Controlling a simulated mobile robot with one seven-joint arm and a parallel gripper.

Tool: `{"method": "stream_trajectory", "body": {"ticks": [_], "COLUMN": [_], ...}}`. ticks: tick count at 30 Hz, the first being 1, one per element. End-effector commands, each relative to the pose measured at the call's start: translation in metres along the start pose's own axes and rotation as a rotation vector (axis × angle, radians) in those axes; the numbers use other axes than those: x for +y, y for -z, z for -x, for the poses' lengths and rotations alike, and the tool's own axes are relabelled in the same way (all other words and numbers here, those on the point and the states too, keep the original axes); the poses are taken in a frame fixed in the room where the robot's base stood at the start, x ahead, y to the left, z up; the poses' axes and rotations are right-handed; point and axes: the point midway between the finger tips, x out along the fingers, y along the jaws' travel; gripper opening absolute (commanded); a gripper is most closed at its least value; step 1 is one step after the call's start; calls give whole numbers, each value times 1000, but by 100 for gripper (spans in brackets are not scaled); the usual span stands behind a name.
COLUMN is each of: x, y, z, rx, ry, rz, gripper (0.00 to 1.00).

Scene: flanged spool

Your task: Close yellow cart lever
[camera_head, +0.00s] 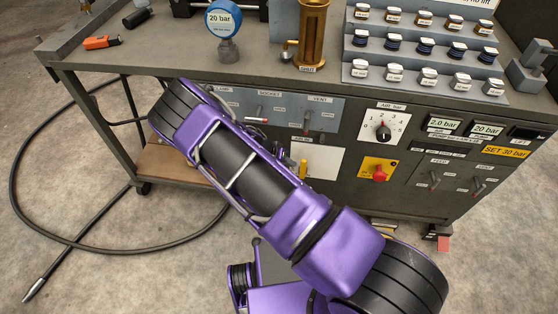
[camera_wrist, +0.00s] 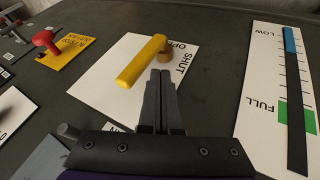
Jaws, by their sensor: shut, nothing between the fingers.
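The yellow lever (camera_wrist: 141,62) is a round bar on a white plate (camera_wrist: 103,87) marked OPEN and SHUT in the wrist view. A brass-coloured pivot (camera_wrist: 165,57) sits at its right end, beside the lettering. The bar slants from upper right to lower left in that view. My gripper (camera_wrist: 160,76) is shut and empty, its tips just below the lever and pivot in the picture; I cannot tell whether they touch. In the head view the lever (camera_head: 302,168) shows as a small yellow piece on the white plate (camera_head: 325,163), and my arm hides my gripper.
A red knob (camera_wrist: 44,39) on a yellow plate stands left in the wrist view. A LOW-to-FULL gauge strip (camera_wrist: 262,85) lies right. In the head view the cart (camera_head: 350,97) carries bottles, a brass cylinder (camera_head: 312,35) and a blue gauge (camera_head: 222,20). A hose lies on the floor.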

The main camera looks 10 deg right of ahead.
Motion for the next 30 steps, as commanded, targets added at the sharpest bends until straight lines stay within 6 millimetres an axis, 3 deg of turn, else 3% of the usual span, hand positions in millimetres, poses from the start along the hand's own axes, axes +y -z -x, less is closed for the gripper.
{"method": "stream_trajectory", "body": {"ticks": [30], "x": [24], "y": [5], "z": [-12], "rx": [-14], "ry": [62], "rz": [-26], "gripper": [0]}}
